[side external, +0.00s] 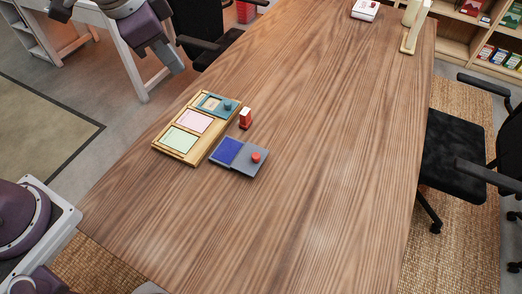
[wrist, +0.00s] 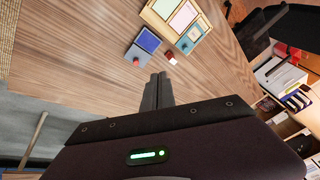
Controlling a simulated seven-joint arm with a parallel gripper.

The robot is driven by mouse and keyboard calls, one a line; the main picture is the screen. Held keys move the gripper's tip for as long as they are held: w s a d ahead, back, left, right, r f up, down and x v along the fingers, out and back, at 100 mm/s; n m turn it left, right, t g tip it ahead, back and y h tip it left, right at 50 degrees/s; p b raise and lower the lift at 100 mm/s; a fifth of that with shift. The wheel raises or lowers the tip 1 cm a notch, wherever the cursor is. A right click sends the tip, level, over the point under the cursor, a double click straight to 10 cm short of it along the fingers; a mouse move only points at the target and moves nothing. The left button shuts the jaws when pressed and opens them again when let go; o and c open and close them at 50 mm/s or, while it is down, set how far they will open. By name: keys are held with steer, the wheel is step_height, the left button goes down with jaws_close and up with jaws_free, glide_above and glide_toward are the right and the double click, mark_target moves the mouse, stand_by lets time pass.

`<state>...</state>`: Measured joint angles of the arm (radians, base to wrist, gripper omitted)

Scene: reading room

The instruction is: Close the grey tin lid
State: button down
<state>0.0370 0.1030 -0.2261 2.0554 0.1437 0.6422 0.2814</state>
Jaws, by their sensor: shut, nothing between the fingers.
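The grey tin (side external: 223,149) lies flat on the wooden table, with a dark blue pad (side external: 228,151) showing at its left part. A grey lid part (side external: 246,168) with a red knob (side external: 256,156) is at its right end, clear of the blue pad. In the wrist view the blue pad (wrist: 149,40) and the red knob (wrist: 136,62) show above and left of the fingertips. My gripper (wrist: 158,75) is shut and empty, apart from the tin. In the side view my gripper (side external: 172,61) is at upper left, beyond the table's left edge.
A small red and white block (side external: 245,118) stands close by. The table (side external: 310,200) is clear to the right and in front. Black chairs (side external: 460,155) flank it.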

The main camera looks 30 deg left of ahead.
mark_target(242, 150)
steer(key=w+d+f+m+h, duration=0.1)
steer(key=w+d+f, duration=0.2)
steer(key=f, duration=0.6)
steer(key=w+d+f+m+g+h, duration=0.1)
steer(key=w+d+f, duration=0.3)
steer(key=d+f, duration=0.4)
steer(key=w+d+f+m+g+h, duration=0.1)
steer(key=w+d+f+m, duration=0.2)
steer(key=f, duration=0.9)
steer(key=shift+w+d+f, duration=0.1)
steer(key=shift+w+d, duration=0.05)
steer(key=shift+d, duration=0.6)
steer(key=shift+w+d+f, duration=0.1)
steer(key=shift+d, duration=0.6)
steer(key=a, duration=0.1)
steer(key=s+a, duration=0.1)
steer(key=a, duration=0.1)
steer(key=shift+s+a+r, duration=0.1)
steer(key=shift+s, duration=0.15)
steer(key=shift+s+a, duration=0.1)
steer(key=shift+a, duration=0.15)
steer(key=a, duration=0.8)
